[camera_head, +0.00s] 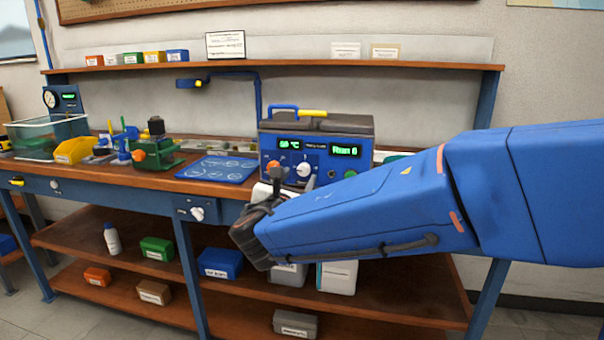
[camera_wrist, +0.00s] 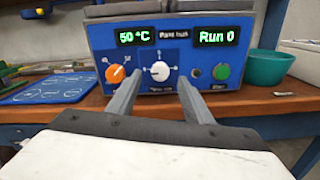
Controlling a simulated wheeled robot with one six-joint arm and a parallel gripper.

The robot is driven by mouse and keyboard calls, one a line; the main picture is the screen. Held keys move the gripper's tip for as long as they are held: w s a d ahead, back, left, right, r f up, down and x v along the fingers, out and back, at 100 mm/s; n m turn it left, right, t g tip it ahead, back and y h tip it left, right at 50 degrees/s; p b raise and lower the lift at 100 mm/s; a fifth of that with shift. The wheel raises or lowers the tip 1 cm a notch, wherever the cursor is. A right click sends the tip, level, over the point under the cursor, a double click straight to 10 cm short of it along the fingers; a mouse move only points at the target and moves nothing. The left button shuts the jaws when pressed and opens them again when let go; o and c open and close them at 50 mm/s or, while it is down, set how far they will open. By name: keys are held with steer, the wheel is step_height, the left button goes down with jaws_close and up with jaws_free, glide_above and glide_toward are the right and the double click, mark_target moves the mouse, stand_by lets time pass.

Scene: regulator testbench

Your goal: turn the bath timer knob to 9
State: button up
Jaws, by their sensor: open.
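The blue bath unit (camera_head: 318,150) stands on the bench, its displays reading about "50 °C" and "Run 0". The white timer knob (camera_wrist: 160,71) sits on a blue panel in the middle of its front, with its pointer mark toward the left. The same knob shows in the head view (camera_head: 304,170). An orange knob (camera_wrist: 115,74) is left of it and a green button (camera_wrist: 221,72) is right. My gripper (camera_wrist: 158,95) is open and empty, its fingers apart below and either side of the white knob, seemingly short of it. In the head view my arm partly hides the unit's lower front.
A teal bowl (camera_wrist: 268,67) stands right of the unit. A blue mat (camera_head: 217,168) with outlined shapes lies to the left. A green fixture (camera_head: 155,150) and yellow bin (camera_head: 75,149) are farther left.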

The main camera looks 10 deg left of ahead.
mark_target(303, 171)
steer(key=shift+w+d, duration=0.2)
steer(key=shift+w, duration=2.2)
steer(key=c, duration=1.1)
